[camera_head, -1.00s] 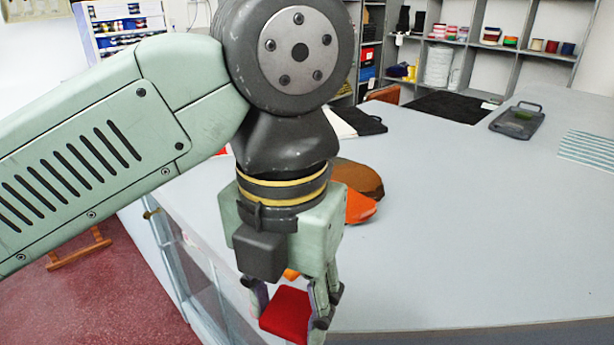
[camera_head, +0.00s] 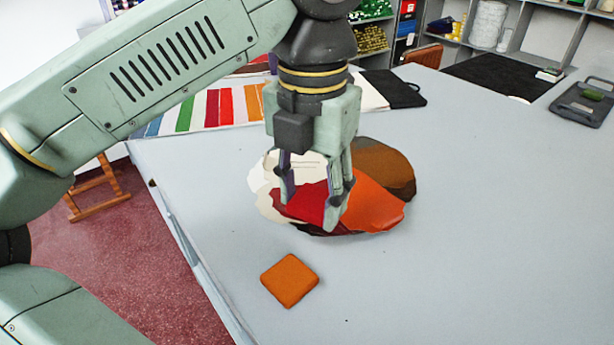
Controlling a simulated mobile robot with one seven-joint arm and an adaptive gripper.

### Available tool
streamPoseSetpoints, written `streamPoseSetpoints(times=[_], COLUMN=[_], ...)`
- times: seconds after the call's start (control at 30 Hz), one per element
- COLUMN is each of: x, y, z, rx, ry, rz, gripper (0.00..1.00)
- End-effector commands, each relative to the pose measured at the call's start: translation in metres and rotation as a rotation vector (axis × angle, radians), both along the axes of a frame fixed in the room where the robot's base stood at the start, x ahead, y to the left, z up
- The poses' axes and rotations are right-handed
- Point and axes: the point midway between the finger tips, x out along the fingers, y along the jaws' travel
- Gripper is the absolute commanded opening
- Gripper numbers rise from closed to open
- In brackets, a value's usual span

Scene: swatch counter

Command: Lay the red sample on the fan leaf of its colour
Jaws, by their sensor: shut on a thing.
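My gripper (camera_head: 310,211) is shut on the red sample (camera_head: 307,199), a flat red square held between its two fingers. It is over the front left part of the colour fan, whose spread leaves lie on the counter. An orange leaf (camera_head: 378,208) shows right of the fingers, a brown leaf (camera_head: 382,163) behind it, and pale cream leaves (camera_head: 264,180) at the left. A dark maroon edge shows under the fingers. The fingers and sample hide the leaf beneath, so I cannot tell a red leaf apart or whether the sample touches the fan.
An orange sample (camera_head: 290,280) lies on the counter (camera_head: 480,240) in front of the fan. A striped colour card (camera_head: 212,108) lies behind at the left, a black clipboard-like board (camera_head: 396,89) behind, and a grey tray (camera_head: 583,104) at far right.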

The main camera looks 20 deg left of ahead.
Motion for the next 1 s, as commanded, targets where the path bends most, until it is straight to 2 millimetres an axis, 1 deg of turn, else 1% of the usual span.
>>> streamPoseSetpoints(times=[0.03, 0.1, 0.2, 0.3, 0.47, 0.53, 0.57, 0.6, 0.7, 0.73, 1.0], x=[0.013, 0.029, 0.046, 0.056, 0.065, 0.072, 0.074, 0.072, 0.072, 0.072, 0.072], y=[0.005, 0.011, 0.019, 0.024, 0.027, 0.031, 0.032, 0.031, 0.031, 0.031, 0.031], z=[0.001, -0.001, -0.003, -0.004, -0.006, -0.006, -0.011, -0.024, -0.041, -0.043, -0.042], rx=[-0.004, -0.003, -0.002, -0.001, -0.002, -0.001, -0.001, -0.001, -0.001, -0.001, 0.0], ry=[0.002, 0.002, 0.001, 0.0, 0.0, 0.0, 0.001, 0.001, 0.0, -0.001, -0.001], rz=[0.0, 0.0, -0.001, -0.001, 0.0, 0.0, -0.001, -0.002, -0.002, -0.001, -0.001], gripper=[0.31, 0.31, 0.31, 0.31, 0.31, 0.31, 0.31, 0.31, 0.31, 0.31, 0.31])
